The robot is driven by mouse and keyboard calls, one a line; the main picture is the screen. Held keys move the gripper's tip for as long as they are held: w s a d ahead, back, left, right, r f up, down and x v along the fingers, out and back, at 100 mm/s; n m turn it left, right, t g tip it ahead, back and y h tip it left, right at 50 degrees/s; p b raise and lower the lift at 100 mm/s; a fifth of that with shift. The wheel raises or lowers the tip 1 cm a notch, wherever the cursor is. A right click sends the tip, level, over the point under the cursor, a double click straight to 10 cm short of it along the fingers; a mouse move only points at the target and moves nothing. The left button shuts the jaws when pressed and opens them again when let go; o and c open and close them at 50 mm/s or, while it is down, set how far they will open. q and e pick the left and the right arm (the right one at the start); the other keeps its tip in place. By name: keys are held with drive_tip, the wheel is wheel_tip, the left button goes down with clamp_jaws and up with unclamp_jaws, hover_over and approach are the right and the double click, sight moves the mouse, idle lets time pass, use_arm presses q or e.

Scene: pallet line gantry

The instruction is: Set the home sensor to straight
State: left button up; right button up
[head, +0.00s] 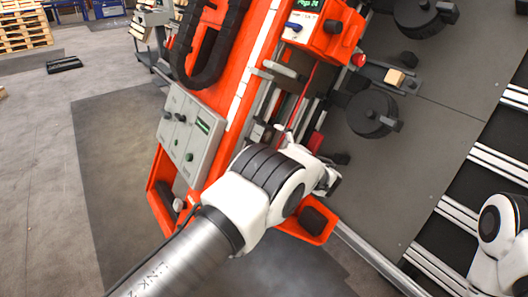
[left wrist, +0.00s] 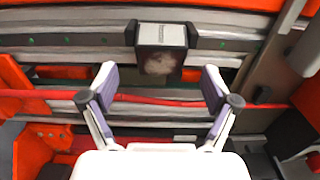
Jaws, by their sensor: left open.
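In the left wrist view a dark block with a pale label on top (left wrist: 160,45), which looks like the home sensor, sits on a grey rail (left wrist: 80,42). It looks about square to the rail, though a small turn is hard to judge. My left gripper (left wrist: 158,80) is open, one finger on each side of the block's near end, with gaps on both sides. I cannot see contact. In the head view my left wrist (head: 270,185) hides most of the gripper and I cannot pick out the sensor. My right gripper is out of view.
A red rod or cable (left wrist: 145,98) crosses below the block. In the head view a grey control panel (head: 188,130) stands left of my wrist, and an orange box (head: 325,30) sits above. A dark plate with round black parts (head: 370,112) lies right.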

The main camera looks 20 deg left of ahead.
sight(264, 136)
use_arm(q)
drive_tip(key=x, duration=0.5)
drive_tip(key=shift+r, duration=0.1)
drive_tip(key=c, duration=1.1)
drive_tip(key=shift+s+r+m+t+h+p, duration=0.1)
drive_tip(key=shift+r+m+t+h+p, duration=0.4)
drive_tip(key=shift+p, duration=0.4)
drive_tip(key=shift+c, duration=0.2)
drive_tip(key=shift+f+m+h, duration=0.15)
drive_tip(key=shift+m+h, duration=0.15)
drive_tip(key=shift+h, duration=0.3)
drive_tip(key=shift+s+f+m+t+h, duration=0.15)
drive_tip(key=shift+m+t+h, duration=0.2)
drive_tip(key=shift+h, duration=0.25)
drive_tip(key=shift+f+m+t+h+b, duration=0.15)
drive_tip(key=shift+m+t+h+b, duration=0.15)
drive_tip(key=shift+h+b, duration=0.25)
drive_tip(key=shift+s+m+h, duration=0.15)
drive_tip(key=shift+m+h, duration=0.2)
drive_tip(key=shift+h, duration=0.3)
drive_tip(key=shift+d, duration=0.1)
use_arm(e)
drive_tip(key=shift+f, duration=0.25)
